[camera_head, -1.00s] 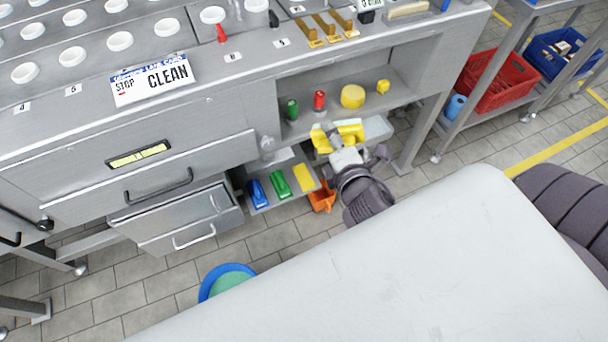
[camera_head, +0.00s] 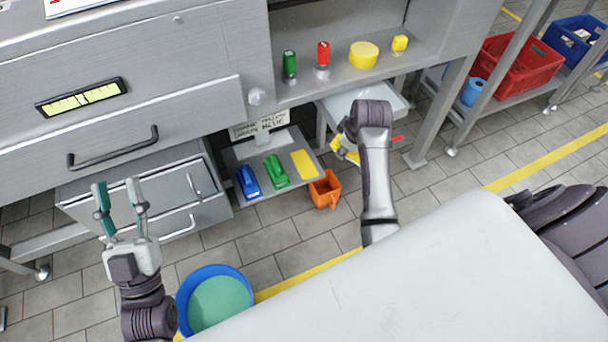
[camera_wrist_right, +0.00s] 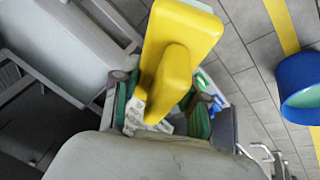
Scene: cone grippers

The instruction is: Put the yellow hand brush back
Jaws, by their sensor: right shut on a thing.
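The yellow hand brush (camera_wrist_right: 185,45) is in my right gripper (camera_wrist_right: 162,108), between its green-padded fingers in the right wrist view. In the head view only a bit of the yellow brush (camera_head: 345,152) shows beside my right arm, which hides most of that gripper. A low grey shelf (camera_head: 240,157) holds a blue hand brush (camera_head: 248,181), a green hand brush (camera_head: 276,171) and a flat yellow patch (camera_head: 303,164) in a row. The held brush is right of this patch in the picture. My left gripper (camera_head: 118,195) is open and empty, in front of the drawers at left.
An orange dustpan-like container (camera_head: 325,190) stands by the shelf's right front corner. A pale bin (camera_head: 375,98) is behind my right arm. A blue bucket (camera_head: 190,300) stands on the floor. The upper shelf (camera_head: 345,82) overhangs, holding green, red and yellow items.

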